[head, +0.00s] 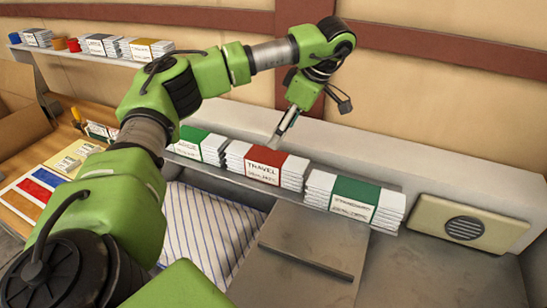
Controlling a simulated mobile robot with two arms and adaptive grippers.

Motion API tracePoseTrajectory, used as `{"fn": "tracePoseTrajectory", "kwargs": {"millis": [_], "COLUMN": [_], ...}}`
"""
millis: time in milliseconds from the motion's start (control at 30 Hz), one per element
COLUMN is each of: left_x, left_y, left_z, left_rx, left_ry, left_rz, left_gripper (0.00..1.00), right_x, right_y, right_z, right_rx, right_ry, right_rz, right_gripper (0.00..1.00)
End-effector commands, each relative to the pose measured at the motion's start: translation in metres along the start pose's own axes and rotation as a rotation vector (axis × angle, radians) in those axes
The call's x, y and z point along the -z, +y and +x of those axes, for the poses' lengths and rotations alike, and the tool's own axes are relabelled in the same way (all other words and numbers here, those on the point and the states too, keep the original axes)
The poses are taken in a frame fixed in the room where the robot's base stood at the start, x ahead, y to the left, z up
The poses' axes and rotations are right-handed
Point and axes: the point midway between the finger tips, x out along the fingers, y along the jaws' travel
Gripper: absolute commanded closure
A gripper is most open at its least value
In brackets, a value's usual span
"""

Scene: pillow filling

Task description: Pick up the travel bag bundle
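The travel bag bundle (262,165) is a white stack with a red-brown band and a label reading "TRAVEL". It lies on the narrow shelf in the middle of the head view, between two green-banded bundles. My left gripper (281,131) points down just above and behind the travel bundle. It appears apart from the bundle, and I see nothing held in it. Its fingers show edge-on, so their opening cannot be told. My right gripper is not in view.
Green-banded bundles stand at left (200,145) and right (354,200), close beside the travel bundle. A striped pillow (208,232) lies below the shelf next to a grey metal lid (305,245). A vented beige box (465,225) is at right. An upper shelf holds more bundles (145,48).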

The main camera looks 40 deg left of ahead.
Motion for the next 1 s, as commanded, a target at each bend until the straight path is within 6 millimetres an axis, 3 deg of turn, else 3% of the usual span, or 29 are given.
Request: {"fn": "tracePoseTrajectory", "kwargs": {"millis": [33,233,533,800,1000], "left_x": [-0.001,-0.002,0.002,0.004,0.003], "left_y": [-0.001,-0.001,-0.001,0.000,0.000], "left_z": [0.016,0.050,0.069,0.107,0.115], "left_rx": [0.006,0.003,0.002,0.003,0.000], "left_ry": [0.001,-0.001,0.001,0.001,0.000], "left_rz": [0.001,0.002,0.000,0.001,0.000], "left_gripper": [0.35,0.35,0.35,0.35,0.35], "right_x": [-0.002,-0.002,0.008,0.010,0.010], "right_y": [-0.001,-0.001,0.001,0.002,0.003], "right_z": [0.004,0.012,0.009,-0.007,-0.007], "right_rx": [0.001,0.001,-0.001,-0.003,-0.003], "right_ry": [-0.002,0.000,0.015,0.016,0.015], "right_rz": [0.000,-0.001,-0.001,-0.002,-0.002], "right_gripper": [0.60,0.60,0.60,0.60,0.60]}}
